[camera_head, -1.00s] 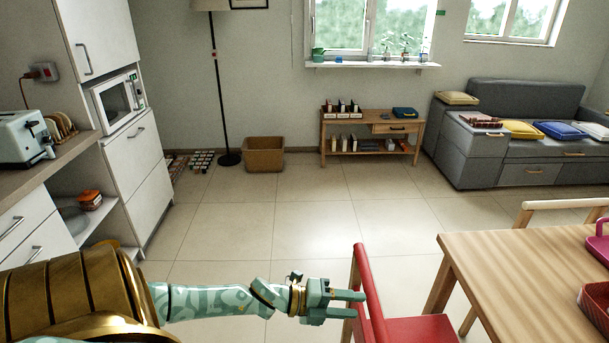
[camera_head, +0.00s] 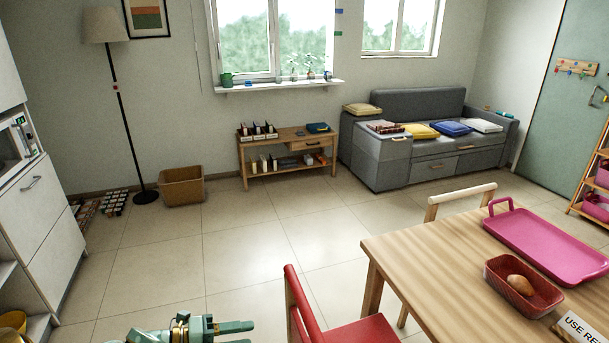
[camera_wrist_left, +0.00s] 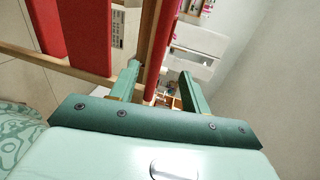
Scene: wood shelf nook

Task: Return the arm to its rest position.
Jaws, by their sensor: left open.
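My left gripper (camera_head: 236,327) shows at the bottom of the head view, to the left of the red chair (camera_head: 305,309). Its two green fingers are apart with nothing held between them. The left wrist view shows the same open fingers (camera_wrist_left: 158,88), with red chair slats (camera_wrist_left: 86,38) and wooden bars beyond them. I cannot tell from this view whether a finger touches the chair. Most of my left arm is below the head view's edge. My right gripper is not in view.
A wooden table (camera_head: 440,258) at the right holds a pink tray (camera_head: 548,244) and a red dish (camera_head: 497,271) with a brown item inside. A wicker basket (camera_head: 182,186), a low shelf (camera_head: 288,162) and a grey sofa (camera_head: 375,160) line the back. The middle floor is clear.

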